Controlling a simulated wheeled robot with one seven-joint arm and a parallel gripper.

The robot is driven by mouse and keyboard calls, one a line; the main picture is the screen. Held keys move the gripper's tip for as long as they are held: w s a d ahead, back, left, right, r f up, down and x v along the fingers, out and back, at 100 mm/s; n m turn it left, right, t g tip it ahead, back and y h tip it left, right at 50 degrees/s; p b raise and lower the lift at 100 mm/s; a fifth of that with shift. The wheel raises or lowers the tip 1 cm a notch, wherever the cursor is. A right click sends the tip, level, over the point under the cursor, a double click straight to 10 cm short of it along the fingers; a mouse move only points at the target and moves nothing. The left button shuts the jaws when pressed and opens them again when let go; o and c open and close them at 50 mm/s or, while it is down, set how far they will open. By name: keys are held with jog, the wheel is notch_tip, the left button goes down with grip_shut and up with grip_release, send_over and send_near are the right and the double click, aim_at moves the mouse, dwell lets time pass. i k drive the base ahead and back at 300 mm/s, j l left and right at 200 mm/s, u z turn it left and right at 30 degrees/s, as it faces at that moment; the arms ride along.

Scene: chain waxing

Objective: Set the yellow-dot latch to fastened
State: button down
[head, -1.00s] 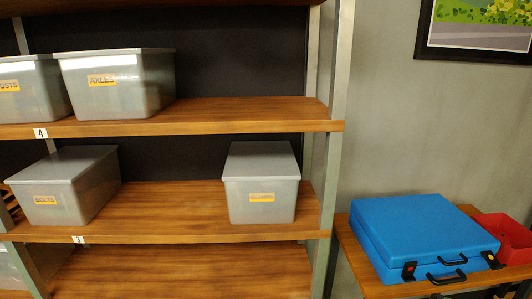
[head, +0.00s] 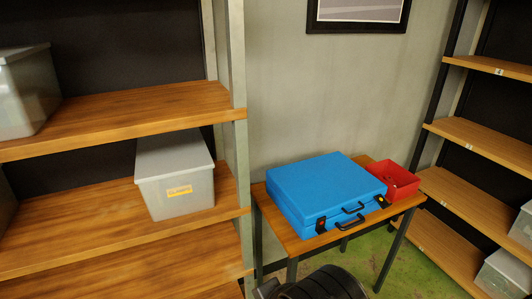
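Two small dark latches sit on the front edge, a left latch (head: 320,226) and a right latch (head: 383,201), each with a small coloured mark. My gripper is not in view; a dark rounded part, likely of my arm, shows at the bottom edge in front of the table.
A red bin (head: 398,181) stands behind and right of the case. A wooden shelf rack (head: 120,112) with grey lidded boxes (head: 178,187) is at left. Another rack (head: 480,137) is at right. Green floor (head: 420,270) shows between the table and the right rack.

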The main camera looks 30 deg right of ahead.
aim_at(381, 201)
jog(key=z, duration=2)
jog(key=i+u, duration=0.25)
jog(key=u, duration=0.15)
jog(key=i+l+u, duration=0.15)
jog(key=u, duration=0.2)
jog(key=i+l+u, duration=0.15)
jog(key=u, duration=0.25)
jog(key=i+l+u, duration=0.25)
jog(key=u, duration=0.15)
jog(key=i, duration=0.05)
